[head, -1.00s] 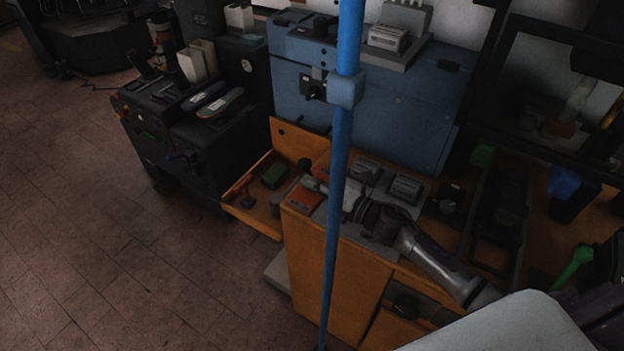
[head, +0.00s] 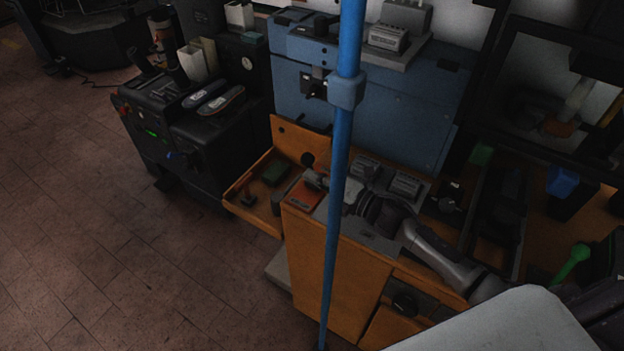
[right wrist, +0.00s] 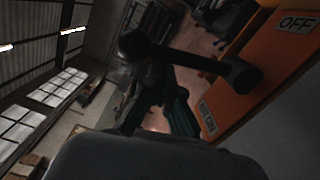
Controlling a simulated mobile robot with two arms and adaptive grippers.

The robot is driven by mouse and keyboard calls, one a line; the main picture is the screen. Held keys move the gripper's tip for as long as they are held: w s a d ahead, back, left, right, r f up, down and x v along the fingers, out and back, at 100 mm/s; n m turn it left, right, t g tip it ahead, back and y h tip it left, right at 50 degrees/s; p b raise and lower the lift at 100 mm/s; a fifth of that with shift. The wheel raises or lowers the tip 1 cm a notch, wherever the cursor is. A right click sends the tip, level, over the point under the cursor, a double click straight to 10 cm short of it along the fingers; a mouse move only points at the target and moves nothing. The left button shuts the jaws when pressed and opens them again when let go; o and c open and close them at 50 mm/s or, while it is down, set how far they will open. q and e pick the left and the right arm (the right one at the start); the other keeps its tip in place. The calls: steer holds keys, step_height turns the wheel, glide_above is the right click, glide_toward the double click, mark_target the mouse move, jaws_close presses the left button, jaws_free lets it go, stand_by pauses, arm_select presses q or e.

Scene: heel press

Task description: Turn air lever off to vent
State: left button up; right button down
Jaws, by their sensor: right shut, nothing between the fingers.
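In the right wrist view, a dark lever (right wrist: 196,58) with a rounded end stands out from an orange panel (right wrist: 262,58). The panel carries an OFF label (right wrist: 297,22) and an AIR CONN label (right wrist: 208,118). My right gripper's dark fingers (right wrist: 165,95) are shut and empty, close to the lever; I cannot tell whether they touch it. In the head view my right gripper (head: 316,180) is over the left end of the orange bench, just above an orange-red box (head: 303,198). The lever is too small and dark to make out there. My left gripper is not in view.
A blue pole (head: 338,190) crosses the head view in front of my right wrist. A blue machine (head: 400,110) stands behind the bench. An orange tray (head: 250,213) with small items juts out left. A black machine (head: 170,125) stands farther left, with open floor (head: 90,230) before it.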

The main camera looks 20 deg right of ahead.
steer(key=w+d+m, duration=0.1)
steer(key=m, duration=0.1)
steer(key=w+d+m, duration=0.1)
steer(key=d+m, duration=0.1)
steer(key=w+d+r+m, duration=0.1)
steer(key=shift+w+d+m+p, duration=0.2)
steer(key=shift+m+p, duration=0.15)
steer(key=shift+m, duration=0.05)
steer(key=shift+d, duration=0.1)
stand_by(0.6)
steer(key=shift+r, duration=0.1)
